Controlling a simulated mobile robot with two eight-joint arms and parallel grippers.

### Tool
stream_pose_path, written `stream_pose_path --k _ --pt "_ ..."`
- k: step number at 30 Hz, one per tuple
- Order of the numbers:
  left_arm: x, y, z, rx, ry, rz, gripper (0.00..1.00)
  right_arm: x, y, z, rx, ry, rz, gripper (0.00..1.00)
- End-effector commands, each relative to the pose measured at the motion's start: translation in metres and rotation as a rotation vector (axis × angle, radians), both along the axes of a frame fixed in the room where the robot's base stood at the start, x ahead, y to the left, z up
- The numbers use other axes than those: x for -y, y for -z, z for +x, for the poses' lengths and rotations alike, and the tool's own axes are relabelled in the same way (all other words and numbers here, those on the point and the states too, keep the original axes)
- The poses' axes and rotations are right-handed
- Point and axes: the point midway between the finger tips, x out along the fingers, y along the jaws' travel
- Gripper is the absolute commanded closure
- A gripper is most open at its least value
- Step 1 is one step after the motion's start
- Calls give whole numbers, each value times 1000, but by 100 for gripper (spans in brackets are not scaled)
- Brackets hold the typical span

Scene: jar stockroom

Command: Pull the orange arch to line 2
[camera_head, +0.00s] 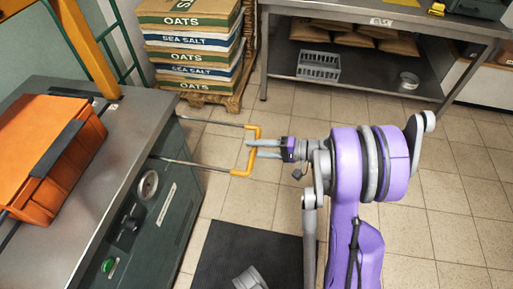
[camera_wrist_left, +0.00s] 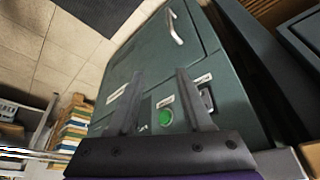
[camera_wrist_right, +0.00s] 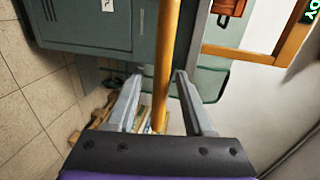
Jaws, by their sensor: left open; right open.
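An orange arch (camera_head: 88,50) stands at the far end of the steel bench, cut off by the top edge of the head view. An orange U-shaped bar (camera_head: 243,173) sits on two metal rods sticking out from the bench side. My right gripper (camera_head: 249,149) is open at this bar. In the right wrist view, an orange bar (camera_wrist_right: 164,60) runs between its two separated fingers, and more orange framing (camera_wrist_right: 240,54) shows at upper right. My left gripper (camera_wrist_left: 157,78) is open and empty, facing a dark green cabinet (camera_wrist_left: 140,65). I cannot make out line 2.
An orange case (camera_head: 45,150) lies on the steel bench (camera_head: 125,125). Stacked sacks (camera_head: 190,45) stand on a pallet behind. A steel table (camera_head: 400,22) with a lower shelf is at the back right. A black mat (camera_head: 220,245) lies on the tiled floor.

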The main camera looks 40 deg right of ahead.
Motion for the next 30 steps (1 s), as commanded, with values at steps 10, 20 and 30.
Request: stream_pose_path --k 10,20,30 --pt "0 -10 -1 3 0 0 50 31 -11 -37 0 6 -2 48" --pt "0 -19 -2 6 0 0 50 62 -21 -79 0 4 -1 48" --pt "0 -20 -2 6 0 0 50 65 -22 -84 -1 1 -1 48"
